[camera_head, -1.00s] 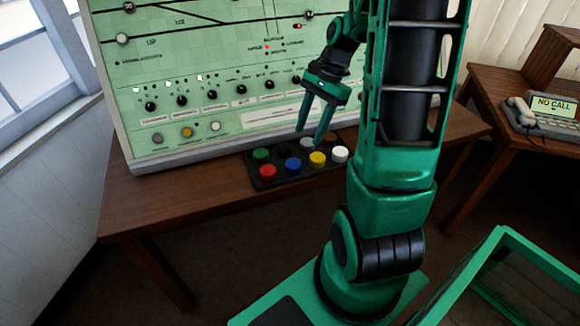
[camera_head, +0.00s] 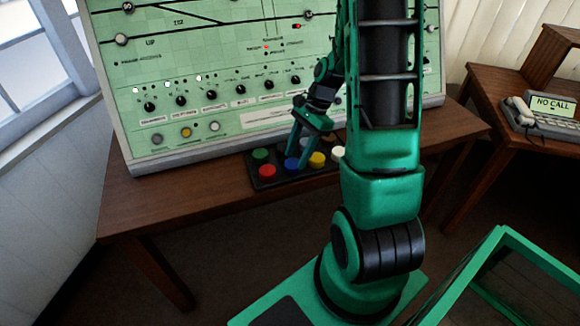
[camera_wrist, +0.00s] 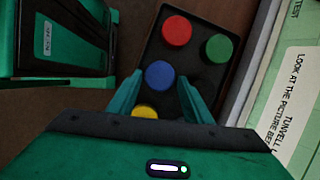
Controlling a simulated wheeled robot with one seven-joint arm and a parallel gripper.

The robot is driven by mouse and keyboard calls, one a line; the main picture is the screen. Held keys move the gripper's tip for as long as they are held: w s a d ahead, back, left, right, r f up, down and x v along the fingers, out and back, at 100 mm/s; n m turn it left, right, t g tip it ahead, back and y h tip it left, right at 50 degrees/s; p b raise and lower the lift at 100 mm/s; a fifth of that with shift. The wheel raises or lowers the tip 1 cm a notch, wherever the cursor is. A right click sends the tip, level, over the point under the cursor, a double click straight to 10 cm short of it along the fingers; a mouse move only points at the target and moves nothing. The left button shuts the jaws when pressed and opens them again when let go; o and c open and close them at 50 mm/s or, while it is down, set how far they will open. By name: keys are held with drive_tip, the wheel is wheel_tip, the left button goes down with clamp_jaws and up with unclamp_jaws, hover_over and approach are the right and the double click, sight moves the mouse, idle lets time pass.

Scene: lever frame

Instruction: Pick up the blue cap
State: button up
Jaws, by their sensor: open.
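The blue cap (camera_head: 291,166) stands in the front row of a black tray on the wooden desk, between the red and yellow caps. In the head view my gripper partly covers it. My gripper (camera_head: 296,159) is low over the tray, fingers pointing down. In the wrist view the blue cap (camera_wrist: 159,74) shows between and slightly beyond the two fingertips of my gripper (camera_wrist: 158,80). The fingers are apart with nothing between them that I can see held. Whether they reach down beside the cap is unclear.
The black tray (camera_wrist: 197,58) also holds a red cap (camera_wrist: 177,30), a green cap (camera_wrist: 218,48), a yellow cap (camera_wrist: 144,111) and a white cap (camera_head: 338,152). The green panel (camera_head: 220,60) stands just behind the tray. The desk (camera_head: 190,200) is clear to the left.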

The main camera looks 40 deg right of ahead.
drive_tip(key=shift+x, duration=1.1)
drive_tip(key=c, duration=0.7)
